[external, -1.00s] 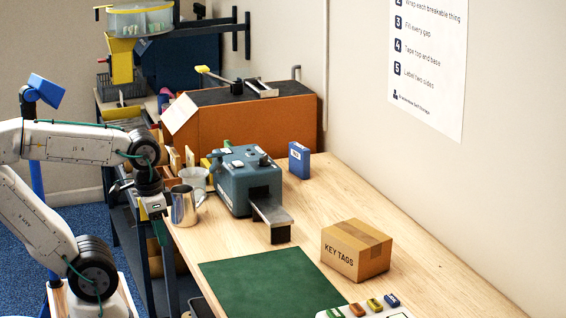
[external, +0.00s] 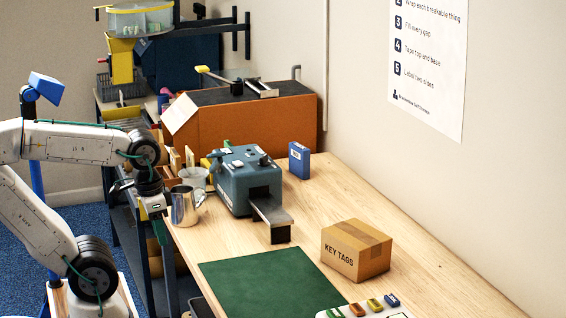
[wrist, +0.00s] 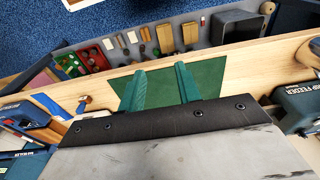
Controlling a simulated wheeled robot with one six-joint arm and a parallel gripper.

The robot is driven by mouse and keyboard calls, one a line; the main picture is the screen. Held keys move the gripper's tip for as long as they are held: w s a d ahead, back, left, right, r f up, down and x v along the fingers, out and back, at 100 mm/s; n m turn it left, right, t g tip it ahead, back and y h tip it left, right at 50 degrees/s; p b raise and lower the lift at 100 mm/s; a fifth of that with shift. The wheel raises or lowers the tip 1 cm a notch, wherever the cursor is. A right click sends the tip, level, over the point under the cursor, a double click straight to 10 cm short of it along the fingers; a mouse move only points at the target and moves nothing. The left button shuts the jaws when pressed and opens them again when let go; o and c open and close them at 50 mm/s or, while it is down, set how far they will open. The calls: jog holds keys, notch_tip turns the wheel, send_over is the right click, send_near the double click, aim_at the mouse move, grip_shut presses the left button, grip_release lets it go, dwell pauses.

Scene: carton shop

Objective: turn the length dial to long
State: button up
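The blue-grey feeder machine (external: 240,182) stands on the bench, with a metal chute at its front. A dark knob (external: 264,160) sits on its top and may be the length dial; its setting is too small to read. In the wrist view part of the machine, lettered FEEDER (wrist: 303,98), shows at the right edge, with no dial readable. My gripper (external: 158,232) hangs by the bench's left edge, left of the machine and apart from it. In the wrist view its two green fingers (wrist: 162,88) are spread with nothing between them.
A metal jug (external: 184,206) stands between my gripper and the machine. A blue box (external: 299,160) is behind the machine. A KEY TAGS carton (external: 355,250) and green mat (external: 270,285) lie in front.

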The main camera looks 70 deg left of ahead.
jog(key=n+y, duration=0.2)
jog(key=n, duration=0.6)
send_near(264, 156)
jog(key=shift+t, duration=0.3)
jog(key=s+d+f, duration=0.2)
jog(key=s+f, duration=0.1)
jog(key=s+d+f, duration=0.1)
jog(key=f, duration=0.1)
jog(key=shift+s+f, duration=0.2)
jog(key=shift+s, duration=0.1)
jog(key=w+a+r+t+y, duration=0.1)
jog(key=w+a+r, duration=0.1)
jog(key=w+r, duration=0.15)
jog(key=shift+n, duration=0.5)
jog(key=x, duration=0.7)
jog(key=shift+a, duration=0.2)
